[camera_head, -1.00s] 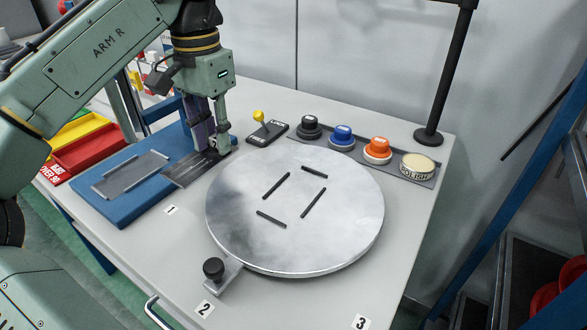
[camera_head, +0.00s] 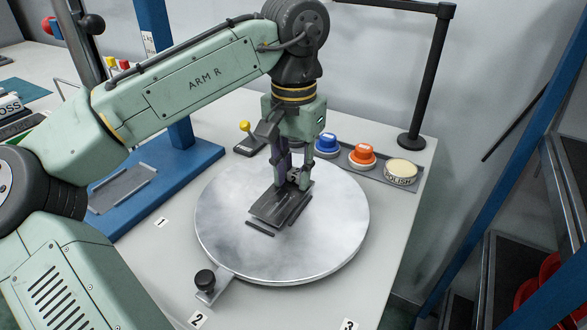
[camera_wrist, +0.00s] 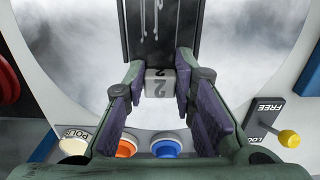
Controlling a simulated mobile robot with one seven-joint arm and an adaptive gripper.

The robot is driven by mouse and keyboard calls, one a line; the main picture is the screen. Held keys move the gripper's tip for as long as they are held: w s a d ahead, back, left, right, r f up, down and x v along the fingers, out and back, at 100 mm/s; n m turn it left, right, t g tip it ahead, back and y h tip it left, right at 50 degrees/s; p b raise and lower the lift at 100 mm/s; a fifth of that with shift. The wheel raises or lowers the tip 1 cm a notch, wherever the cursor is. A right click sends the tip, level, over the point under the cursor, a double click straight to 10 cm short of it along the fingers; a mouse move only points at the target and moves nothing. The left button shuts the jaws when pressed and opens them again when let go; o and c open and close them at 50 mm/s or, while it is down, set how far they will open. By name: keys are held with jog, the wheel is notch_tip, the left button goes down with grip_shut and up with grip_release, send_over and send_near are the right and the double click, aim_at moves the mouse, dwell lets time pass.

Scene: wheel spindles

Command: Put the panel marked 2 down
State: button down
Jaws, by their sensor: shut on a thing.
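The panel marked 2 (camera_head: 280,205) is a dark flat plate over the middle of the round metal disc (camera_head: 222,225). My gripper (camera_head: 295,180) is shut on the panel's small white block (camera_wrist: 160,84), which bears a 2 in the wrist view. The plate (camera_wrist: 160,28) reaches away from the fingers there. A black bar (camera_head: 260,229) on the disc shows just in front of the panel; the other bars are mostly hidden. I cannot tell whether the panel touches the disc.
A blue board (camera_head: 170,205) with a grey tray (camera_head: 122,188) lies left of the disc. A black knob (camera_head: 205,278) is at the disc's front edge. A yellow-tipped lever (camera_head: 245,127), blue (camera_head: 327,143) and orange (camera_head: 362,155) buttons and a POLISH tin (camera_head: 400,172) stand behind.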

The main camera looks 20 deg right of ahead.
aim_at(293, 175)
jog(key=shift+f, duration=0.3)
jog(key=c, duration=1.3)
grip_release()
jog(key=shift+r, duration=0.1)
notch_tip(293, 175, up, 12)
jog(key=shift+f, duration=0.1)
